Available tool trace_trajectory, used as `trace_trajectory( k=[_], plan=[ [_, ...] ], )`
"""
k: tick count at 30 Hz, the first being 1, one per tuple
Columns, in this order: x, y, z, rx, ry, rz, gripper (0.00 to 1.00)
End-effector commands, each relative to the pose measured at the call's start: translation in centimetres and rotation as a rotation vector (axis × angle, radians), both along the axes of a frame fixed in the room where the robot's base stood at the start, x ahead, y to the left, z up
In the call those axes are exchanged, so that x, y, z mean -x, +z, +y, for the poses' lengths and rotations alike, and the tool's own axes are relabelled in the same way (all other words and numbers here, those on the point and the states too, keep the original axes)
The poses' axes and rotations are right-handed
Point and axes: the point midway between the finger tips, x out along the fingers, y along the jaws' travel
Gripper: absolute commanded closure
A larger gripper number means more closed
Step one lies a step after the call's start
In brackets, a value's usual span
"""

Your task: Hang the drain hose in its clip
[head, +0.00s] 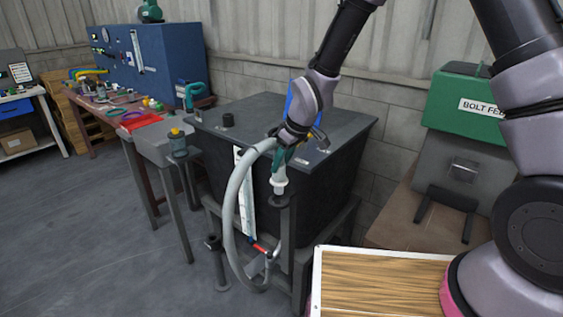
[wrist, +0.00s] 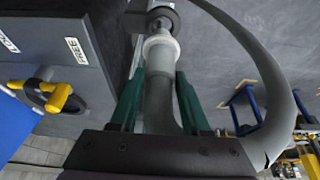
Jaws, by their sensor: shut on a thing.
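The grey drain hose (head: 232,205) hangs in a long loop in front of the dark tank. Its lower end runs back near a red-marked fitting (head: 260,248). My gripper (head: 282,158) is shut on the hose near its pale collared end (head: 279,183), which points down. In the wrist view, the teal fingers (wrist: 160,88) lie on either side of the hose, and the white collar (wrist: 160,50) shows beyond them. A dark round holder, perhaps the clip (wrist: 168,14), lies just past the collar, above a dark post (head: 287,225). I cannot tell whether the end sits in it.
The dark tank (head: 225,160) stands right behind the hose. A yellow-and-black handle (wrist: 55,97) shows on its top. A wooden-topped surface (head: 375,285) is at the front right, a green bolt feeder (head: 465,105) behind it. Open floor (head: 110,230) lies at the left.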

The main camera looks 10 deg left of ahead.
Motion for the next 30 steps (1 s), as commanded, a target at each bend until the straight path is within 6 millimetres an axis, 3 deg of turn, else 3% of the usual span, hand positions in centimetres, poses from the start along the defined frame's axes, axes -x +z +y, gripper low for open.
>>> trace_trajectory(
  k=[14,30],
  plan=[
    [0.0,0.0,0.0,-0.001,0.000,-0.001,1.00],
    [0.0,-1.5,0.0,0.000,0.000,0.000,1.00]
  ],
)
